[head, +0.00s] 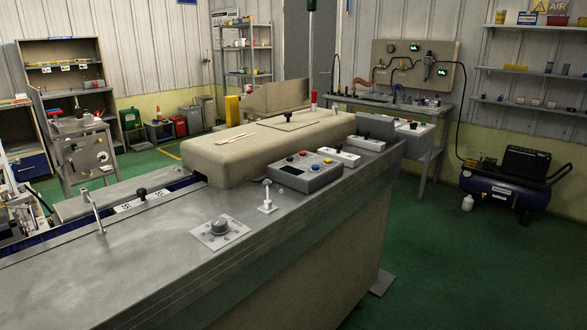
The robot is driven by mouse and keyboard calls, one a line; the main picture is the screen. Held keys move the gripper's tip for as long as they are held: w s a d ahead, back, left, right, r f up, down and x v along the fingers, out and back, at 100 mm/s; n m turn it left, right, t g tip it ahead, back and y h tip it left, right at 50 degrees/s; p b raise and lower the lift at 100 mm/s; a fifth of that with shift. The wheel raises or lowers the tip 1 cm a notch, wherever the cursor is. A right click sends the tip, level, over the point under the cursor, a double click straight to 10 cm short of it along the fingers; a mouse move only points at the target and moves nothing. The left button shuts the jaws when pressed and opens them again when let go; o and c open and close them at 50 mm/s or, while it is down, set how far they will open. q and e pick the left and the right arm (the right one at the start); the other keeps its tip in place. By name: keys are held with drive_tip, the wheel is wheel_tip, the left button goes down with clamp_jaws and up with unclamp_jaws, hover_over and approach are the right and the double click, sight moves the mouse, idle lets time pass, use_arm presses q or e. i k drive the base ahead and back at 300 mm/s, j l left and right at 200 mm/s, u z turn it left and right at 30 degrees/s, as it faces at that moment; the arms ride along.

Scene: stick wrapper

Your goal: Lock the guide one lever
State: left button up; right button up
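A long grey metal machine bench (130,260) crosses the head view. A black-knobbed lever (142,194) stands upright on a white marked plate (135,204) at the left, beside a metal bracket with a crossbar (91,210). A small white upright lever (267,196) stands on the bench's middle. I cannot tell from this view which of these is the guide one lever, nor whether it is locked. Neither of my grippers is in view.
A round dial on a square plate (220,231), a control box with coloured buttons (305,170) and a beige cover (262,145) are on the bench. Green floor (490,270) is free at the right. A blue compressor (503,190) stands by the wall.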

sight(267, 183)
drive_tip(key=i+l, duration=0.9)
drive_tip(key=l, duration=0.25)
drive_tip(key=i+l+u, duration=0.1)
drive_tip(key=i+l, duration=0.35)
drive_tip(key=l, duration=0.1)
